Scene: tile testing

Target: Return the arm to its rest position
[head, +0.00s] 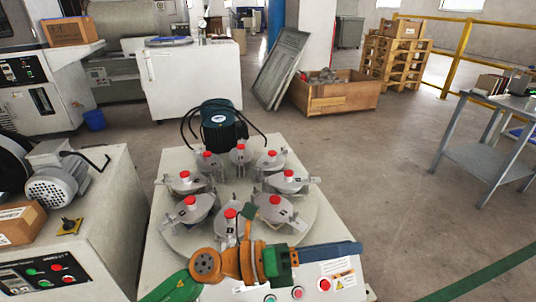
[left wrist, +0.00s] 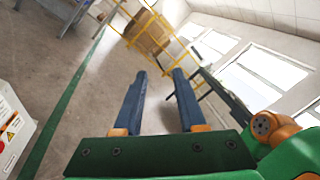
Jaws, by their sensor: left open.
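My left arm comes in low across the front of the tile testing machine (head: 165,235) in the head view. Its left gripper (head: 358,248) points to the right, with its blue fingers seen edge-on above the machine's front right corner. In the left wrist view the two blue fingers of the left gripper (left wrist: 159,75) stand apart with nothing between them. The machine's round plate (head: 308,222) carries several grey lidded pots with red knobs, and the nearest pot (head: 230,222) is just behind my arm. My right gripper does not show.
A control cabinet with a motor (head: 62,185) stands at the left. A grey steel table (head: 490,155) stands at the right. A wooden crate (head: 335,95) and pallets (head: 392,65) stand at the back. The floor (head: 400,195) between machine and table is clear.

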